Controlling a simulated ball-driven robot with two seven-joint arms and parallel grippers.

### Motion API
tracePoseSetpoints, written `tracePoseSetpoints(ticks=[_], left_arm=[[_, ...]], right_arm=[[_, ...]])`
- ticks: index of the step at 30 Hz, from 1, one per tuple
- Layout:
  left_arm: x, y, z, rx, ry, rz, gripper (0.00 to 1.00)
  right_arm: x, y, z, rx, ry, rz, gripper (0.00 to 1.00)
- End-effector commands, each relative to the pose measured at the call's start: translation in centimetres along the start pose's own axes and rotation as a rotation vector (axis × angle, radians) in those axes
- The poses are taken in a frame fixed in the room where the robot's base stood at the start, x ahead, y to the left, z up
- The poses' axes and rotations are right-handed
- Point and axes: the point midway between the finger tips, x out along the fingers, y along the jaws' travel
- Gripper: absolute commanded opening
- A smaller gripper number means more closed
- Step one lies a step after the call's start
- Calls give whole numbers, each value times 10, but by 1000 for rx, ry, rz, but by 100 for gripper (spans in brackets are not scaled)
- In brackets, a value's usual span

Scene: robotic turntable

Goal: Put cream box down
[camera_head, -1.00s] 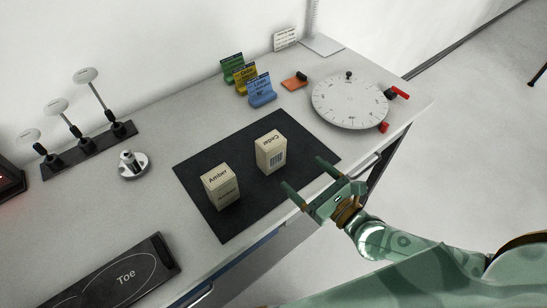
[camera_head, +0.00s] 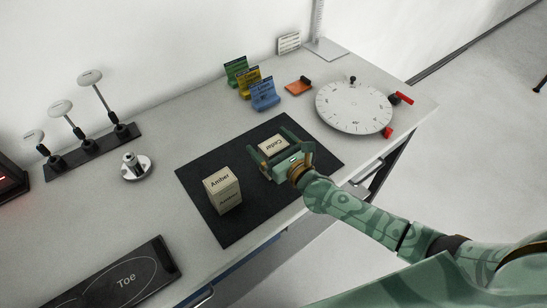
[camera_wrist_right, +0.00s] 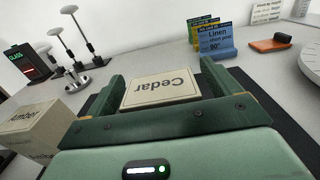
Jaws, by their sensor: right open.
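A cream box labelled Cedar (camera_head: 272,146) stands on the black mat (camera_head: 227,232); its label also shows in the right wrist view (camera_wrist_right: 160,91). My right gripper (camera_head: 282,146) is open, with its fingers on either side of the Cedar box. In the right wrist view the gripper (camera_wrist_right: 160,90) has one finger at the left and one at the right of the box. Its body hides the lower part of the box. A second cream box, labelled Amber (camera_head: 222,190), stands upright on the mat to the left, apart from the gripper. My left gripper is not in view.
A round white dial turntable (camera_head: 353,107) with red handles stands at the right. Green, yellow and blue cards (camera_head: 263,95) and an orange block (camera_head: 299,86) stand behind the mat. A black Toe panel (camera_head: 122,282) lies at the front left.

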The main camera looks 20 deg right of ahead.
Motion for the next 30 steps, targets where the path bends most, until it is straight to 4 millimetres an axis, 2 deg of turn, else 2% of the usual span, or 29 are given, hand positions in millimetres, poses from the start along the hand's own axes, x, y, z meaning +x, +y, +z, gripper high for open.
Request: tracePoseSetpoints(ticks=[3,8,9,14,17,25,30], left_arm=[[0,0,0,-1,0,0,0],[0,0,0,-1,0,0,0],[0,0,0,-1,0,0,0],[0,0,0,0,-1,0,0],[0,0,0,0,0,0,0],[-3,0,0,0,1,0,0],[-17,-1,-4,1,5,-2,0]], right_arm=[[7,0,0,-1,1,1,89],[7,0,0,-1,1,1,89],[7,0,0,-1,1,1,84],[7,0,0,-1,1,0,39],[7,0,1,-1,0,0,31],[7,0,5,1,-1,0,31],[7,0,28,3,-3,-1,31]])
